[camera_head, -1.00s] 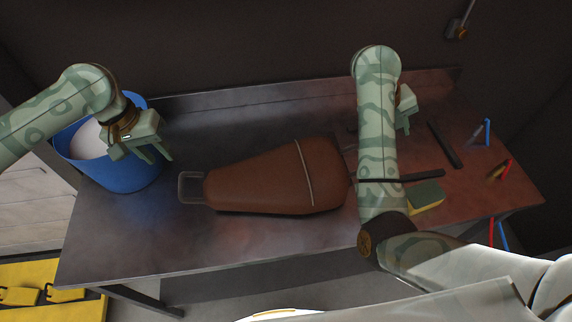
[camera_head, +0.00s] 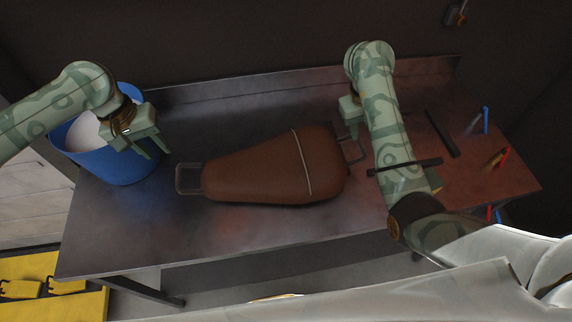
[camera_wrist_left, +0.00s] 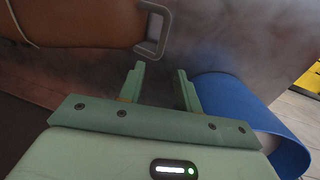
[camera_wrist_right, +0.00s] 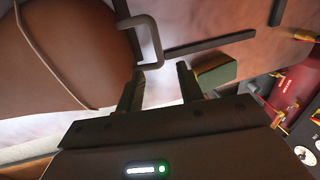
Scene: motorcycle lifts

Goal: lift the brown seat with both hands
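The brown seat (camera_head: 260,172) lies flat on the metal workbench, with a grey loop handle (camera_head: 188,178) at its left end and another (camera_head: 352,150) at its right end. My left gripper (camera_head: 150,146) is open and empty, above the bench to the upper left of the left handle. In the left wrist view that handle (camera_wrist_left: 156,32) is just beyond the open fingers (camera_wrist_left: 160,84). My right gripper (camera_head: 354,130) is close to the right handle. In the right wrist view its fingers (camera_wrist_right: 158,84) are apart and empty, just short of that handle (camera_wrist_right: 150,42).
A blue bucket (camera_head: 118,165) stands at the bench's left, right beside my left gripper. Dark bars (camera_head: 443,134) and red and blue tools (camera_head: 497,158) lie to the right. A green sponge (camera_wrist_right: 214,74) lies near my right gripper. The bench front (camera_head: 220,238) is clear.

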